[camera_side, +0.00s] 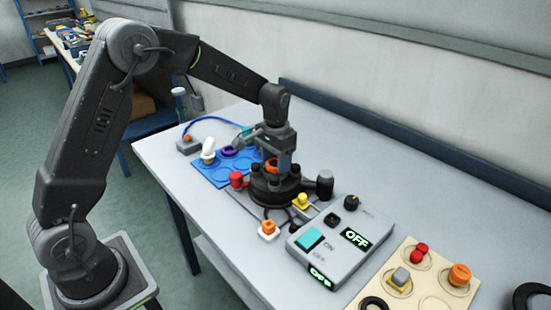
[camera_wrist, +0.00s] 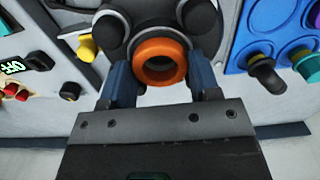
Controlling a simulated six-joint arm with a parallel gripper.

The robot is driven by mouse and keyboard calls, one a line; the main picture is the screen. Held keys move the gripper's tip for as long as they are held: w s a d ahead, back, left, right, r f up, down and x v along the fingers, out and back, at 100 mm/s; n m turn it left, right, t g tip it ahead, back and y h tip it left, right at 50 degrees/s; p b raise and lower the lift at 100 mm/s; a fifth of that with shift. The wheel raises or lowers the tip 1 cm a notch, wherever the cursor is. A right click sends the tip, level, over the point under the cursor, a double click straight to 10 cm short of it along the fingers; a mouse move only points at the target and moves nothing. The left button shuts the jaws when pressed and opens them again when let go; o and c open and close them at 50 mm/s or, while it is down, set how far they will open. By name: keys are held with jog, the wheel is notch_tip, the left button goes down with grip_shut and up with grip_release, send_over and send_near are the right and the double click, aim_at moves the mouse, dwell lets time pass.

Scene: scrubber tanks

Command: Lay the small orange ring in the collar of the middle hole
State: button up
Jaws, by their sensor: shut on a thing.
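The small orange ring (camera_wrist: 160,62) is between the two blue-grey fingers of my gripper (camera_wrist: 163,78) in the wrist view, with its opening facing the camera. My gripper is shut on it. In the side view the ring (camera_side: 271,163) shows as an orange patch under my gripper (camera_side: 278,160), at the top of a round black fixture (camera_side: 275,192) with several dark knobs around it. In the wrist view the ring lies in front of that fixture's dark knobs (camera_wrist: 112,28). The middle hole and its collar are hidden; I cannot tell whether the ring touches them.
A blue tray (camera_side: 215,176) with a white bent part and a purple ring lies behind left. A red knob (camera_side: 236,179) and yellow part (camera_side: 302,201) flank the fixture. A grey control box (camera_side: 335,258) reads OFF. A beige tray (camera_side: 432,287) stands front right.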

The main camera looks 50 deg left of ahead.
jog(key=shift+f, duration=0.25)
dwell(0.5)
jog(key=o, duration=1.4)
jog(key=shift+c, duration=0.2)
jog(key=shift+r, duration=0.1)
notch_tip(320, 180, up, 7)
dwell(0.6)
dwell(0.4)
